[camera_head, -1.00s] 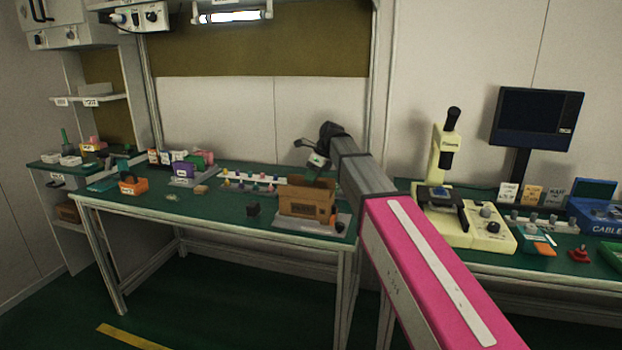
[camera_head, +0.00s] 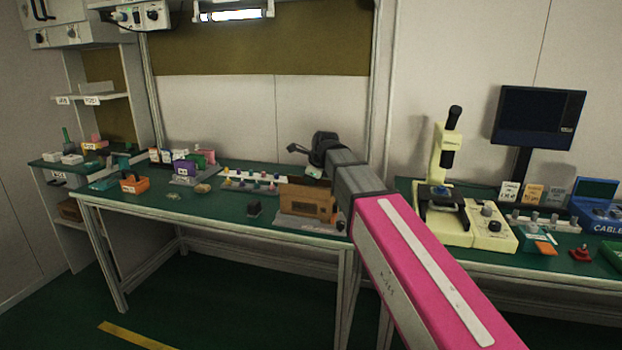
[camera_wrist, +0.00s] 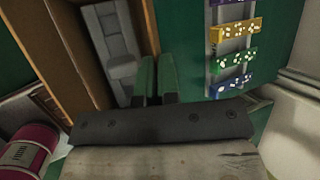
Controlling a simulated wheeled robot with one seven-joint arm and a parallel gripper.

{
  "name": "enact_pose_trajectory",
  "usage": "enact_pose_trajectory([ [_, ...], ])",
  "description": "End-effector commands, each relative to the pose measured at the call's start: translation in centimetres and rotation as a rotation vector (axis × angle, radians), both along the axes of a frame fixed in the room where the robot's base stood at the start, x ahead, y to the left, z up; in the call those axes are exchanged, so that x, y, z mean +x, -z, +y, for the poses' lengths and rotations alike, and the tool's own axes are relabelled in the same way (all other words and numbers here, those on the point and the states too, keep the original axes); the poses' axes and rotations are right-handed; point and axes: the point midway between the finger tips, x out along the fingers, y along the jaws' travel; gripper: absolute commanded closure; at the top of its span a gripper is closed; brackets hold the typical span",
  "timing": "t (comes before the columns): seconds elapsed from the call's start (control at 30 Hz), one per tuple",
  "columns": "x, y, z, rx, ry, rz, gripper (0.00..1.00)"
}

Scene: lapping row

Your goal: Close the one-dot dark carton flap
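The brown carton (camera_head: 307,203) stands on the green bench, with a label on its front. In the wrist view its brown wall or flap panel (camera_wrist: 72,50) runs along the left, and a narrow brown edge (camera_wrist: 151,25) is on the right. Between them a grey object (camera_wrist: 112,45) shows. I cannot make out a one-dot mark or tell which panel is the dark flap. My gripper (camera_head: 312,172) is over the carton's top. In the wrist view its green fingertips (camera_wrist: 156,62) are together, with nothing visible between them, beside the narrow edge; contact is unclear.
Coloured strips with white dots (camera_wrist: 233,57) lie right of the gripper. A red cylinder (camera_wrist: 28,150) is at lower left in the wrist view. The microscope (camera_head: 446,190) is on the right bench. The bench's front left is mostly clear.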

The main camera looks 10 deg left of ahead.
Motion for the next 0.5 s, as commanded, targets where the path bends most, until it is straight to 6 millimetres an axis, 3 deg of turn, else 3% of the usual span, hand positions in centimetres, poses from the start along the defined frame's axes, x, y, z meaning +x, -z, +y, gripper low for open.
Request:
enact_pose_trajectory([
  [0.5, -0.45, 0.19, 0.08, -0.017, -0.001, -0.122, 1.0],
])
